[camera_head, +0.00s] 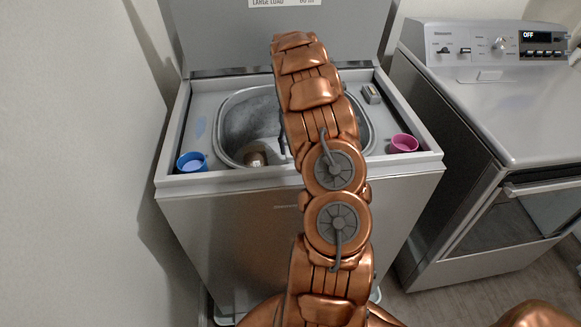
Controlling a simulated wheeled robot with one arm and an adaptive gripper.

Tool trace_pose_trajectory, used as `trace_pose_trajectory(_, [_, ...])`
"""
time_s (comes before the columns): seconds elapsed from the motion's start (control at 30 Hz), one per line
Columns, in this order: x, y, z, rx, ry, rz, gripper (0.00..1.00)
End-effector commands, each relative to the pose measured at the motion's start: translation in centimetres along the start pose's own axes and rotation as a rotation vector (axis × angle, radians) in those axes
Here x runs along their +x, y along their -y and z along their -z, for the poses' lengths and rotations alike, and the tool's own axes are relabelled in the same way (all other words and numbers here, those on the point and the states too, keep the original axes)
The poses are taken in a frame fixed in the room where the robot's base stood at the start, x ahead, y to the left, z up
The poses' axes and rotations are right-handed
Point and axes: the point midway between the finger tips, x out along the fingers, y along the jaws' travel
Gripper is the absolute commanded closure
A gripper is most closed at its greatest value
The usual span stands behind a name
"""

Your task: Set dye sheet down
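My copper arm rises through the middle of the view and hides part of the open topload washer (300,225). My gripper is mostly hidden behind the arm; a thin dark piece (282,145) at the arm's left edge, over the tub, may be one of its fingers. I cannot see whether it is open or holds anything. No dye sheet can be clearly made out. The tub (235,118) is open, with a brownish object (255,155) low inside.
A blue cup (192,162) stands at the washer's front left corner, a pink cup (404,143) at the front right. The raised lid (220,35) stands behind. A second appliance (490,95) is to the right.

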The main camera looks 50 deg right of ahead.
Motion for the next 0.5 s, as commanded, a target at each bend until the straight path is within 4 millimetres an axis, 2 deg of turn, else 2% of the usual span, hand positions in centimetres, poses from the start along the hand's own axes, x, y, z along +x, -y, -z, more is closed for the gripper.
trace_pose_trajectory(0.2, [3.4,-0.2,0.8,0.003,0.004,0.000,0.66])
trace_pose_trajectory(0.5, [6.1,0.0,1.6,0.000,0.001,0.000,0.66])
